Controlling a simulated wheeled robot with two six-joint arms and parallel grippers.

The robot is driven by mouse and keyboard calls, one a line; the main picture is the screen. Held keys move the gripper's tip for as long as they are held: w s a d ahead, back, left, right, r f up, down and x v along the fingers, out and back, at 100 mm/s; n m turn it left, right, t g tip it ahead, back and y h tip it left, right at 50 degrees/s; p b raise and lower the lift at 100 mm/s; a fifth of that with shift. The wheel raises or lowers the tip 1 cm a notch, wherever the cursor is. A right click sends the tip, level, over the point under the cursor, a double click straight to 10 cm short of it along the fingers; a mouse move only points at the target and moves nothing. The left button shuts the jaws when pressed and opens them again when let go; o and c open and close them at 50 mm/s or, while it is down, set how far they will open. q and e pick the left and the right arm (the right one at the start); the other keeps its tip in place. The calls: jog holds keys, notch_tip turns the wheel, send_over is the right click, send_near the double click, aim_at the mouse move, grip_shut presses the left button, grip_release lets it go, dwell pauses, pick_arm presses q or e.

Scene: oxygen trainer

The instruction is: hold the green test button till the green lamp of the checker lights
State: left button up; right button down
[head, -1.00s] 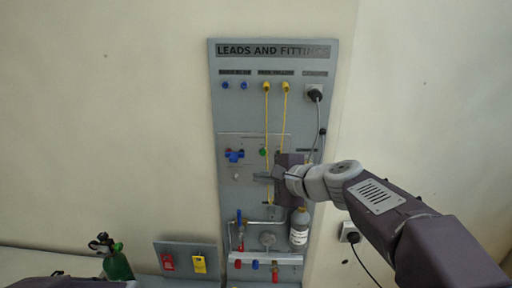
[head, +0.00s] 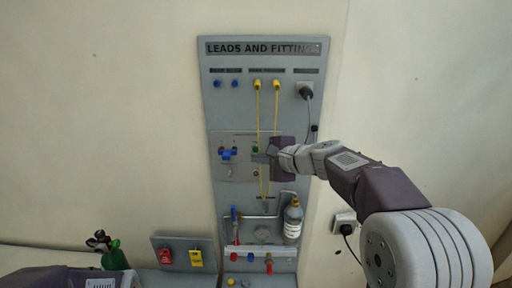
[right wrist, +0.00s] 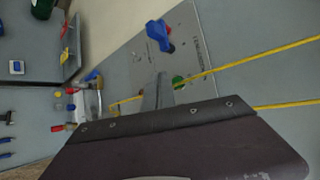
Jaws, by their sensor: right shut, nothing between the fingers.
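The checker panel (head: 240,175) is a grey plate in the middle of the upright board. Its green test button (head: 256,149) shows just above my right fingertips; it also shows in the right wrist view (right wrist: 178,82), partly covered by a yellow lead. My right gripper (head: 261,157) is shut and empty, its tips close beside the button. I cannot tell whether they touch it. In the right wrist view its narrow fingers (right wrist: 160,93) point at the panel. A blue valve-like part (head: 228,154) sits left of the button. I cannot make out a lit green lamp. My left gripper is out of view.
Two yellow leads (head: 276,110) hang down the board past the button. A grey bottle (head: 293,220) and pipework (head: 260,217) sit below. A green cylinder (head: 115,258) and a small panel with red and yellow tags (head: 180,243) stand at lower left.

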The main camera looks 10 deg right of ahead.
aim_at(256, 149)
jog(key=shift+w, duration=0.7)
jog(key=shift+d, duration=0.1)
jog(key=shift+w, duration=0.2)
dwell(1.3)
jog(key=shift+w, duration=0.25)
jog(key=shift+w+d, duration=0.15)
jog(key=shift+w, duration=0.2)
dwell(1.9)
